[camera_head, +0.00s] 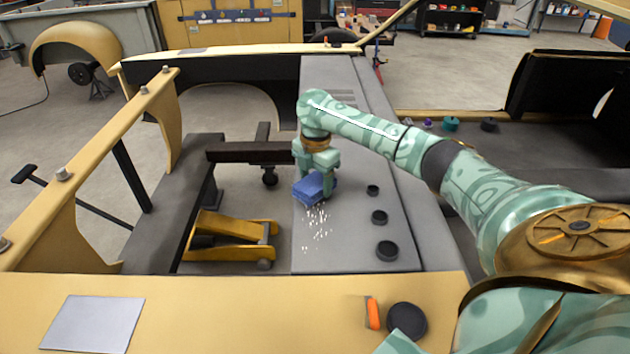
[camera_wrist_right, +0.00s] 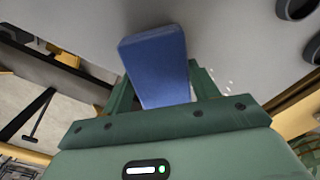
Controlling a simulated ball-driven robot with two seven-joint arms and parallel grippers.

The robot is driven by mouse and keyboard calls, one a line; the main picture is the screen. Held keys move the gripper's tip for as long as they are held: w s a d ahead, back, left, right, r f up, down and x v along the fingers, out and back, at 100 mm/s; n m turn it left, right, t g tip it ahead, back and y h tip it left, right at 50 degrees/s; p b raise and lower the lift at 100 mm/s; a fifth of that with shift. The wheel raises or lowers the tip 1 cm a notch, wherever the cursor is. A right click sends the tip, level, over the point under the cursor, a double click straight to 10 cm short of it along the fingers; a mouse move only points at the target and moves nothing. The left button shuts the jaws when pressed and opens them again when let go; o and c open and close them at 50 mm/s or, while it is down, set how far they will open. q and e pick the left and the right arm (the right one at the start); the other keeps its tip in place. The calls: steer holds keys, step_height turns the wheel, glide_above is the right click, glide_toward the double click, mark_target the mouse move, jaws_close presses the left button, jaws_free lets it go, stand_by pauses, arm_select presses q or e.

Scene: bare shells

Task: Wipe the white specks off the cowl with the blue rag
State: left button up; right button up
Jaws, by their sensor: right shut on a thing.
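The blue rag (camera_head: 311,188) is a folded, block-like pad. My right gripper (camera_head: 317,172) is shut on it, and it also shows between the fingers in the right wrist view (camera_wrist_right: 156,65). The rag is at the grey cowl (camera_head: 340,250), at the upper end of a patch of white specks (camera_head: 318,226). I cannot tell whether the rag touches the surface. Several specks lie below the rag in the head view, and a few show beside the right finger in the wrist view (camera_wrist_right: 229,85). My left gripper is not in view.
Black round caps (camera_head: 387,250) stand on the cowl right of the specks. A yellow jack (camera_head: 232,238) is on the floor to the left. The tan panel in front bears a grey sheet (camera_head: 93,323), an orange item (camera_head: 372,312) and a black disc (camera_head: 407,319).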

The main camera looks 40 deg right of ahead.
stand_by(0.6)
steer(key=shift+f, duration=0.9)
